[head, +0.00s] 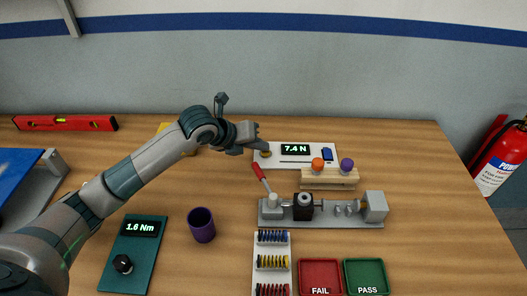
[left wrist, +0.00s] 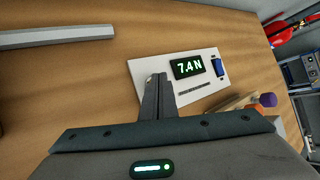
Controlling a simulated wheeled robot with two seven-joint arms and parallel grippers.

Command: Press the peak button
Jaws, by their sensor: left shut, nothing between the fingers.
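A white gauge panel (head: 325,163) lies at the back of the table, with a lit display (head: 295,149) reading 7.4 N. A blue button-like part (head: 327,154) is on its right, and a round brass-coloured part (head: 266,154) is on its left. No label for a peak button can be read. My left gripper (head: 262,146) is shut and empty, with its fingertips over the panel's left end, close to the brass part. In the left wrist view, the shut fingers (left wrist: 158,95) cover the panel's left part, and the blue part (left wrist: 219,67) stays clear. Contact cannot be told.
A wooden holder (head: 330,180) with orange and purple knobs stands before the panel. A grey test rig (head: 335,224) with a red-handled lever (head: 260,176) is nearer. A purple cup (head: 202,225), a torque display box (head: 133,250) and red and green trays stand in front.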

